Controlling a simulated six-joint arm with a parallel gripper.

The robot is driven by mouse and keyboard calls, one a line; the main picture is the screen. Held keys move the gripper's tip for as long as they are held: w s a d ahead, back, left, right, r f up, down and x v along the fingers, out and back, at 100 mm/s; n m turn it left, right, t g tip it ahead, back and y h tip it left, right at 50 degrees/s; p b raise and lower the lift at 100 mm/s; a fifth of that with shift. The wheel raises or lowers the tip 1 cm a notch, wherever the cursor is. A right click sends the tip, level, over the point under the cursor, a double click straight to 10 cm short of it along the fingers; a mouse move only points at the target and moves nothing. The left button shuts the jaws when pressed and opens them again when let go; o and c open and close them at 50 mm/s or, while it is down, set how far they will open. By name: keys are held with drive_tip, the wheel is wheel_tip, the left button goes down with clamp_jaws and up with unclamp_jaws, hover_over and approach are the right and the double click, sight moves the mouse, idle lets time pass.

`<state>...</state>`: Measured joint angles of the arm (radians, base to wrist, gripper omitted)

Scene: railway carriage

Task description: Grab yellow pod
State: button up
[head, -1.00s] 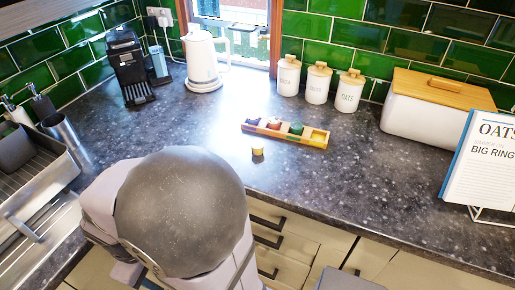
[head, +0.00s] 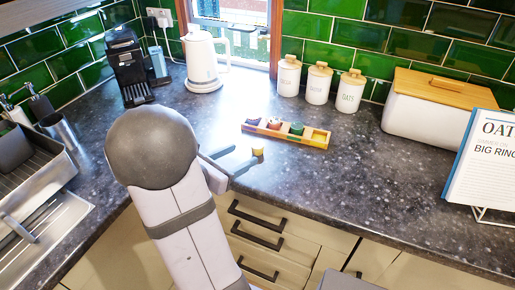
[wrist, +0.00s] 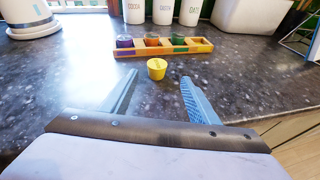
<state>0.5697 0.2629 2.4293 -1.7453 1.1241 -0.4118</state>
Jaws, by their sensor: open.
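The yellow pod (head: 258,152) stands alone on the dark speckled counter, in front of a wooden pod holder. It also shows in the wrist view (wrist: 157,69), just beyond my fingertips and between their lines. My gripper (head: 234,157) is open and empty, low over the counter, to the left of the pod in the head view. In the wrist view both fingers of my gripper (wrist: 159,78) are spread apart, with the pod ahead of the gap. The pod is not touched by either finger, as far as I can see.
The wooden holder (head: 313,141) carries several coloured pods behind the yellow one; its right slot looks empty. White canisters (head: 318,86), a bread bin (head: 420,115), a kettle (head: 202,65) and a coffee machine (head: 127,68) stand further back. The counter around the pod is clear.

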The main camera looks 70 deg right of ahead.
sight(257, 145)
drive_tip(key=shift+w+d+r+n+h, duration=0.1)
drive_tip(key=shift+d+n+h, duration=0.25)
drive_tip(key=shift+n, duration=0.15)
drive_tip(key=shift+f+p+x, duration=0.2)
drive_tip(key=shift+p+x, duration=0.65)
drive_tip(key=shift+x, duration=2.75)
drive_tip(key=shift+w, duration=0.1)
drive_tip(key=shift+c, duration=0.3)
drive_tip(key=c, duration=1.1)
